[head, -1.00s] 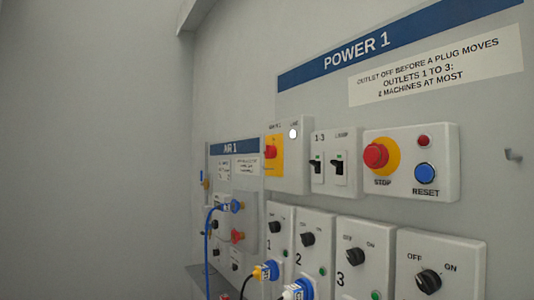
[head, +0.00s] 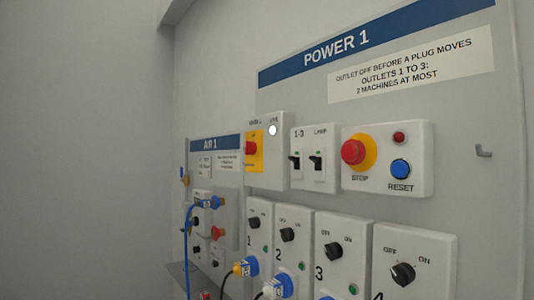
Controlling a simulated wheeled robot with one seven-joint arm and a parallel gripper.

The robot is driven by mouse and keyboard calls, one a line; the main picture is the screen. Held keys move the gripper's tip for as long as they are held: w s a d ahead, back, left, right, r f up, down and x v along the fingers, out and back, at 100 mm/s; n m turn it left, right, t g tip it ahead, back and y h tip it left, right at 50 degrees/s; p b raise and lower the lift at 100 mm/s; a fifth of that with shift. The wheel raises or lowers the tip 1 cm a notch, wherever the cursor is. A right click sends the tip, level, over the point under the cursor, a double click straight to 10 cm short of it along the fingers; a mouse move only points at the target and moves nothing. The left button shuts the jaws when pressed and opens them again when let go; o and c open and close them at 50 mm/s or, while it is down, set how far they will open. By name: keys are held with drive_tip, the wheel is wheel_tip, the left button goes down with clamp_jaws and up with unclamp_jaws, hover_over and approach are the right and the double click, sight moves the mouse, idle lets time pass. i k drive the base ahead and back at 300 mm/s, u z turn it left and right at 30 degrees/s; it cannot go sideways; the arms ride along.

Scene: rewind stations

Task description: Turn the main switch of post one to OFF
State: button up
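The main switch (head: 250,148) is a red knob on a yellow plate, on a white box at the upper left of the POWER 1 panel (head: 470,125). I see it at a slant, and the small print above it is too blurred to read, so I cannot tell its position. A white round lamp (head: 273,130) beside it looks bright. My gripper is not in view.
Right of the switch are two black breaker levers (head: 294,162), a red STOP button (head: 353,152) and a blue RESET button (head: 400,168). Below are outlet boxes with black knobs (head: 403,273) and blue plugs (head: 280,287). The AIR 1 panel (head: 230,182) with a blue hose is at left.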

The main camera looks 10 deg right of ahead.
sight(250, 148)
drive_tip(key=u, duration=0.5)
drive_tip(key=k, duration=0.65)
drive_tip(key=u, duration=1.05)
drive_tip(key=i, duration=1.8)
drive_tip(key=z, duration=0.8)
drive_tip(key=i, duration=0.3)
drive_tip(key=z, duration=0.1)
